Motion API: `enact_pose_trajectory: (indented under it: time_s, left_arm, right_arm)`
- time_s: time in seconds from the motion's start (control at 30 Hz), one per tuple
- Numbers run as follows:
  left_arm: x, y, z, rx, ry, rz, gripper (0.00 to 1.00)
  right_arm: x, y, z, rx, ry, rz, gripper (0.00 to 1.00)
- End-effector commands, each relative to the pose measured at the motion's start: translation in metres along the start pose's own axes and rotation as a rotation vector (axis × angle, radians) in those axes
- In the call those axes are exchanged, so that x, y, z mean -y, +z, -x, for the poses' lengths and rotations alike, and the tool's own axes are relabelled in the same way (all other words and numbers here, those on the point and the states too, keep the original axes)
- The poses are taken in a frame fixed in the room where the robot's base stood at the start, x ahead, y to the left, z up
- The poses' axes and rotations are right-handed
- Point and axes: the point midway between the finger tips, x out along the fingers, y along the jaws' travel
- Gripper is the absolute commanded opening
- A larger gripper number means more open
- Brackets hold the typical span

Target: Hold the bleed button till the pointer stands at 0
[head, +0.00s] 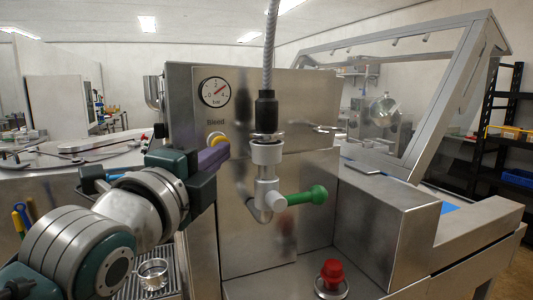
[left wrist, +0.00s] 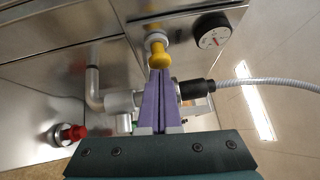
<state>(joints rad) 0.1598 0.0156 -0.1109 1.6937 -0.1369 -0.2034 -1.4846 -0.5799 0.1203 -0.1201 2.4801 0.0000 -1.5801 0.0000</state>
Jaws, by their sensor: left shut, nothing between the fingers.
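The round white pressure gauge (head: 214,92) is on the steel panel. Its red pointer slants up and right, between the 2 and the 4. The yellow bleed button (head: 219,137) sits below the gauge under the "Bleed" label, partly hidden by my fingers. My left gripper (head: 223,148) has purple fingers, shut and empty, with tips at the button. In the left wrist view, the yellow button (left wrist: 158,55) is straight ahead of the closed fingertips (left wrist: 160,74). I cannot tell whether they touch or press it. The gauge also shows there (left wrist: 212,37). My right gripper is not in view.
A pipe valve with a green handle (head: 306,196) and a hanging hose (head: 269,50) stand right of my left gripper. A red knob (head: 332,272) is lower right. A small metal cup (head: 152,274) stands on the grating below my arm.

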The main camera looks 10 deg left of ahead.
Motion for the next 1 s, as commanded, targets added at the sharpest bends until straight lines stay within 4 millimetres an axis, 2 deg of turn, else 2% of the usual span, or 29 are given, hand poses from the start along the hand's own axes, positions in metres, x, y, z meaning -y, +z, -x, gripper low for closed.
enact_pose_trajectory:
  time_s: [0.2, 1.0]
  left_arm:
    - [-0.003, 0.014, -0.017, 0.001, -0.001, -0.005, 0.00]
    - [-0.003, 0.015, -0.017, 0.005, 0.003, -0.002, 0.00]
  right_arm:
    - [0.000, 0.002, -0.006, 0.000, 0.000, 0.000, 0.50]
    - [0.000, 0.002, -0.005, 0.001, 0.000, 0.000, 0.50]
